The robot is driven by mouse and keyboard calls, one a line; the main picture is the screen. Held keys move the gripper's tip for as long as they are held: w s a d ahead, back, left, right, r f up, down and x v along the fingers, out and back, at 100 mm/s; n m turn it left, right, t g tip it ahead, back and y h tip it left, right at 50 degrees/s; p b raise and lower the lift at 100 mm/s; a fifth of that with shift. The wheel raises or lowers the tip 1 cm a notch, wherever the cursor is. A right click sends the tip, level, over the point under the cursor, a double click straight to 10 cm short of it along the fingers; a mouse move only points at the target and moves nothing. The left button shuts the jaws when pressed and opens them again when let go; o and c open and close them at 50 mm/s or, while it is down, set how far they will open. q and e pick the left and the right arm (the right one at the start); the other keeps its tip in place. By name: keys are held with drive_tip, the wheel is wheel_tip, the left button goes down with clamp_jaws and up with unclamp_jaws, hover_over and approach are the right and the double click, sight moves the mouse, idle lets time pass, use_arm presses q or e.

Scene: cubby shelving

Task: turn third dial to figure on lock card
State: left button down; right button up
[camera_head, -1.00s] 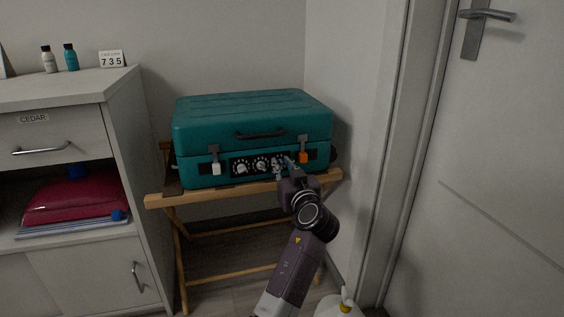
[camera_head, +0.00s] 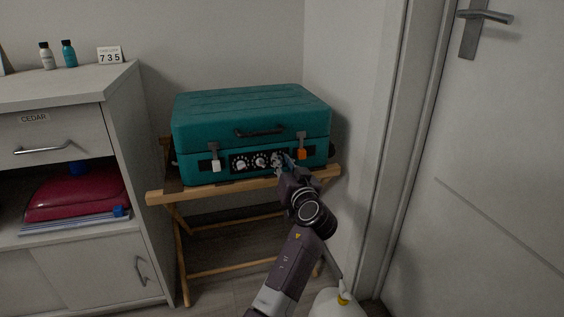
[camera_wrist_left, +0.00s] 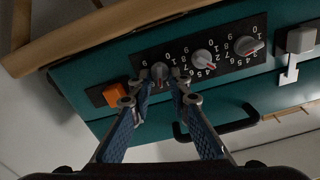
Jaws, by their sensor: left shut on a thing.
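A teal suitcase (camera_head: 250,105) has a black panel with three dials on its front. The first dial (camera_head: 241,165) and second dial (camera_head: 260,162) are uncovered. The third dial (camera_wrist_left: 160,71) is at the right end in the head view. My left gripper (camera_wrist_left: 161,79) is shut on this dial, one fingertip at each side. A red mark shows on the dial, but the figure it points to is unclear. The lock card (camera_head: 110,55) on the cabinet reads 7 3 5. My right gripper is not in view.
The suitcase rests on a wooden folding rack (camera_head: 235,190). A cabinet (camera_head: 130,150) stands left, with two bottles on top. A wall and door (camera_head: 480,150) are close on the right.

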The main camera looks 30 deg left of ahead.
use_arm(q)
drive_tip(key=c, duration=2.2)
unclamp_jaws()
drive_tip(key=shift+o, duration=0.2)
drive_tip(key=v, duration=0.7)
drive_tip(key=shift+s+d, duration=0.2)
